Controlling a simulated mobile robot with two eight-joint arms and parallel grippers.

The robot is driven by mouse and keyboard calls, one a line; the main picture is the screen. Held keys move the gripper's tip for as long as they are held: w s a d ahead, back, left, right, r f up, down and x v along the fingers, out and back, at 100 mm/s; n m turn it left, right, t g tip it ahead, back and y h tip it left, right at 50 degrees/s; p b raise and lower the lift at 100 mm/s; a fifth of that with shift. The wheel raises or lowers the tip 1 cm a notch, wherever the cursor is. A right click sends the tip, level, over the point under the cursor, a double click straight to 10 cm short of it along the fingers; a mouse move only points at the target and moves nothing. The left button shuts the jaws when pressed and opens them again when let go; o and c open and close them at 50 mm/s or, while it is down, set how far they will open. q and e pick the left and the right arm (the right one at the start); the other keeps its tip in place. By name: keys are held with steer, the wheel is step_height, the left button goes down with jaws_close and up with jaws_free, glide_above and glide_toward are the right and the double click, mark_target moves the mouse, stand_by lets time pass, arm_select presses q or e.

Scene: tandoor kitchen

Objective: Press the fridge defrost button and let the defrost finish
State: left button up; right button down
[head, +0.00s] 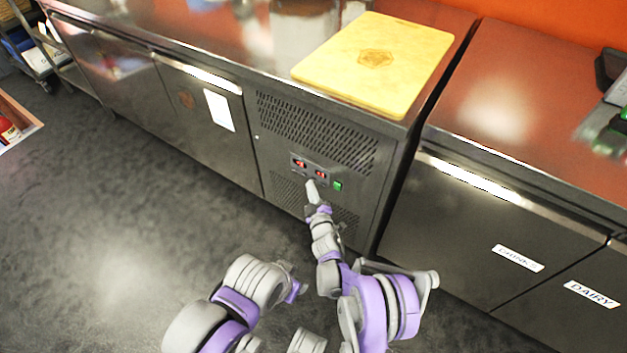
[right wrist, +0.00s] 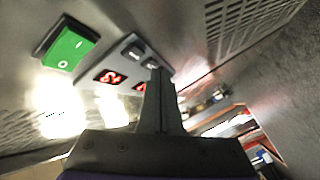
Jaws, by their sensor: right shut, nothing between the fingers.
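The fridge control panel (head: 310,167) is on the front of the steel counter fridge, between vent grilles. It has two red-lit displays; one display (right wrist: 108,77) shows in the right wrist view, its characters unclear, and the other is partly behind my fingers. Small dark buttons (right wrist: 131,52) sit beside the displays. A green rocker switch (right wrist: 68,48) is at the panel's end. My right gripper (head: 311,185) is shut and empty, its tips (right wrist: 160,74) close to the panel near the small buttons. I cannot tell whether they touch.
A yellow cutting board (head: 378,60) lies on the counter above the panel. A cart (head: 48,50) stands at the far left.

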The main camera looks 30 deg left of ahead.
steer(key=shift+w+b, duration=0.35)
steer(key=shift+b, duration=0.1)
steer(key=shift+s, duration=0.15)
stand_by(0.5)
steer(key=shift+s+p, duration=0.45)
steer(key=shift+s, duration=0.2)
steer(key=s+p, duration=0.4)
steer(key=s, duration=0.1)
steer(key=shift+a, duration=0.25)
steer(key=shift+s+d, duration=0.1)
stand_by(0.6)
